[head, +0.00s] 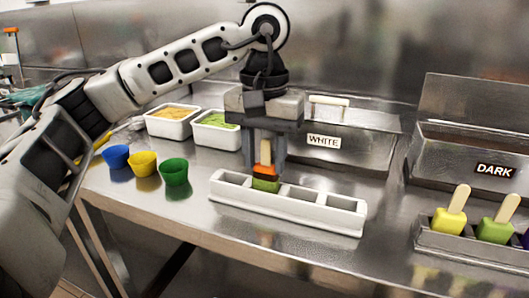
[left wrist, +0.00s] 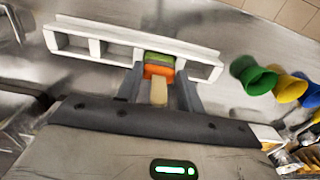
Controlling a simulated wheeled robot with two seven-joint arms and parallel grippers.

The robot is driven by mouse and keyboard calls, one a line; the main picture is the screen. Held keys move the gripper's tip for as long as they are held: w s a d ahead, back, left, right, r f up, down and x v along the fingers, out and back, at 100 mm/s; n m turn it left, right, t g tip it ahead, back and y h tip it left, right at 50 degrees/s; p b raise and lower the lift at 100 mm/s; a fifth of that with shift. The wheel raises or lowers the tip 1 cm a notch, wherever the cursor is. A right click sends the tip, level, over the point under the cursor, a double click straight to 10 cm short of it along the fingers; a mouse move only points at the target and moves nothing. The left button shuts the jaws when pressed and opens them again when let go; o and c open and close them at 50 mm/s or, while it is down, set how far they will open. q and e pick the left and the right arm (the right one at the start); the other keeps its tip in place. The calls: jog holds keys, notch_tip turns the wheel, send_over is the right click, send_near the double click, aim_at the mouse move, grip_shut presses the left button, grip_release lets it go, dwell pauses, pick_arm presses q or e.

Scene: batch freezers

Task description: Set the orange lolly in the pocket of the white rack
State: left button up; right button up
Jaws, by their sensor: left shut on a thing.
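My left gripper (head: 265,166) points down over the white rack, shut on the wooden stick of the orange lolly (head: 265,171). A green part (head: 265,185) shows directly under the orange; I cannot tell whether it belongs to the same lolly. The white rack (head: 320,217) is a long row of open pockets on the steel counter. The green part is at a pocket left of the rack's middle; how deep it sits is unclear. The left wrist view shows the orange part (left wrist: 158,71), the stick (left wrist: 159,93) and the rack (left wrist: 115,35). My right gripper is out of view.
Blue (head: 116,157), yellow (head: 143,163) and green (head: 174,172) cups stand left of the rack. Two white tubs (head: 172,128) and a steel bin labelled WHITE (head: 345,143) are behind. A dark rack (head: 465,248) with lollies stands right, before the DARK bin (head: 470,165).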

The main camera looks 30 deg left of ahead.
pick_arm(q)
jog(key=shift+f+b, duration=0.65)
jog(key=shift+f, duration=0.15)
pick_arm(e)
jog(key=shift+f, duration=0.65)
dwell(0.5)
pick_arm(q)
jog(key=o, duration=1)
notch_tip(320, 180, up, 16)
jog(key=p, duration=0.6)
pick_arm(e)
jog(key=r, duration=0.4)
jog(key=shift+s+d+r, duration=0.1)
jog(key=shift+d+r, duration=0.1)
